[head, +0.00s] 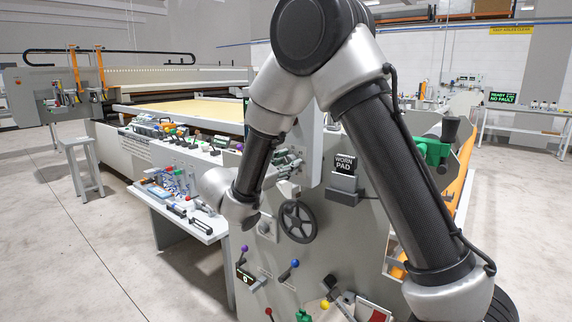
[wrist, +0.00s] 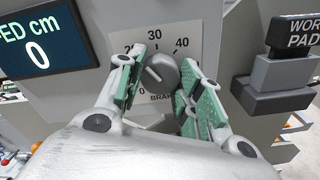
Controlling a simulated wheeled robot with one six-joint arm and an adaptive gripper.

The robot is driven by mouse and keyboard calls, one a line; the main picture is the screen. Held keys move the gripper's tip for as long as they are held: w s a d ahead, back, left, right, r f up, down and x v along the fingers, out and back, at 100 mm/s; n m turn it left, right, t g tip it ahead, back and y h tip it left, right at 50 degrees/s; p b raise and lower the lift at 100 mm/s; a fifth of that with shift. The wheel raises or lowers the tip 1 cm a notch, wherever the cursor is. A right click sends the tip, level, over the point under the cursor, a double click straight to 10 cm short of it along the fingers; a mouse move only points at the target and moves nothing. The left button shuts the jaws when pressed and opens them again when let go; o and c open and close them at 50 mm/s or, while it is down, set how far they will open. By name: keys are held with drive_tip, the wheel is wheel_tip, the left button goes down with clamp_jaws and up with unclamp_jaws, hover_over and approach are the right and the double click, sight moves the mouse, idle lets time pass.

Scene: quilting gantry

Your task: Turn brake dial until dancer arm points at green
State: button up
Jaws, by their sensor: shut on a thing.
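In the wrist view the brake dial (wrist: 163,71) is a round grey knob on a light scale plate (wrist: 150,45). The plate shows 20, 30 and 40 and part of the word BRAKE. A short pale mark is on the knob's face, but its exact reading is hard to tell. My gripper (wrist: 158,77) is shut on the knob, with a green-padded finger on each side. In the head view my gripper (head: 287,165) is at the panel, partly hidden by my arm. I cannot make out the dancer arm or its green mark for certain.
A display (wrist: 38,50) reading 0 is left of the dial. A dark block marked WORN PAD (wrist: 285,75) sticks out close to the right. In the head view a handwheel (head: 297,222) and coloured-knob levers (head: 288,270) are below. A tool bench (head: 190,220) stands left.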

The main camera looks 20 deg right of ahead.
drive_tip(key=o, duration=1)
drive_tip(key=shift+o, duration=0.2)
drive_tip(key=shift+a, duration=0.1)
drive_tip(key=v, duration=1.2)
